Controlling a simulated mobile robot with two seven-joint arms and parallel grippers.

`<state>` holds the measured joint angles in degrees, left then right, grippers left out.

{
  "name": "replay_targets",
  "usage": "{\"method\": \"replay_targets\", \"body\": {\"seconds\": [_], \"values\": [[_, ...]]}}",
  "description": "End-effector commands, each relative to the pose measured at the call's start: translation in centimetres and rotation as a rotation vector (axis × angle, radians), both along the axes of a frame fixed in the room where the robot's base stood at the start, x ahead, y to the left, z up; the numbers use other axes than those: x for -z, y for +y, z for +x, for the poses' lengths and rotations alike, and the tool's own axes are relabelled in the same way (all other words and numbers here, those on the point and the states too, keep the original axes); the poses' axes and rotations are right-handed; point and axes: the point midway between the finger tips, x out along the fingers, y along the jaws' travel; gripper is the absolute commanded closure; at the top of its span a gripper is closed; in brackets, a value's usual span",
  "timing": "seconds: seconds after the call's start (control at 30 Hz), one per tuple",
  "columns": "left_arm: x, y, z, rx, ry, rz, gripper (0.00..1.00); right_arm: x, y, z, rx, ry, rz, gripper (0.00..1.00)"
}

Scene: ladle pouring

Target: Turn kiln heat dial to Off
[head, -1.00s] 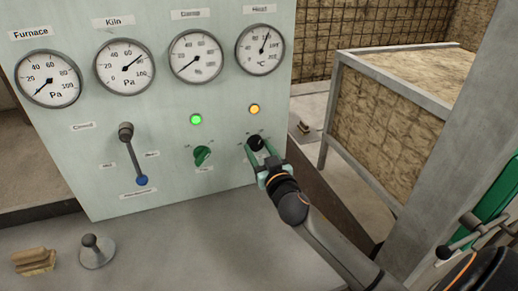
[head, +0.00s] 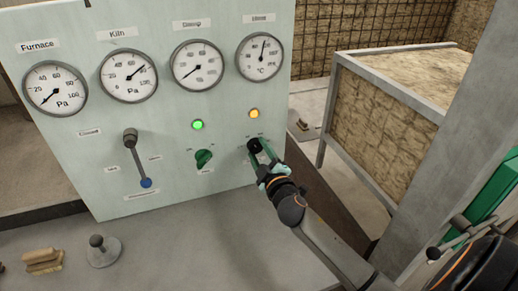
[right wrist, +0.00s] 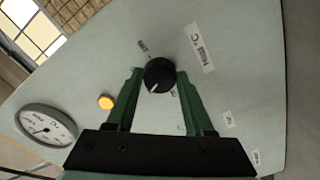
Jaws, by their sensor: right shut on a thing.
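The black heat dial (head: 254,145) sits at the lower right of the pale green panel, below a lit amber lamp (head: 254,113). My right gripper (head: 261,153) is at the panel with its green fingers shut on the dial. In the right wrist view the round dial (right wrist: 159,75) lies between the two fingertips, and its white mark points down and slightly left. Small labels stand around the dial, too blurred to read surely. The heat gauge (head: 261,57) above has its needle near the top. My left gripper is not in view.
A green knob (head: 204,159) under a green lamp (head: 197,125) is left of the heat dial. A framed block (head: 390,105) stands right.

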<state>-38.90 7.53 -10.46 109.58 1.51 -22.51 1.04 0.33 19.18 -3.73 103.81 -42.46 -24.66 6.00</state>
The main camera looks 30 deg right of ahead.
Motion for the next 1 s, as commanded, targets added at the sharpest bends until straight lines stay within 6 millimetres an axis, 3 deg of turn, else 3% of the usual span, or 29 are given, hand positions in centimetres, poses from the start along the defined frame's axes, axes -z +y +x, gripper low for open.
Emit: {"method": "replay_targets", "body": {"seconds": [1.0], "values": [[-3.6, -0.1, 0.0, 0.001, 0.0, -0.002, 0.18, -0.3, -0.1, 0.0, -0.001, 0.221, -0.916, 1.0]]}}
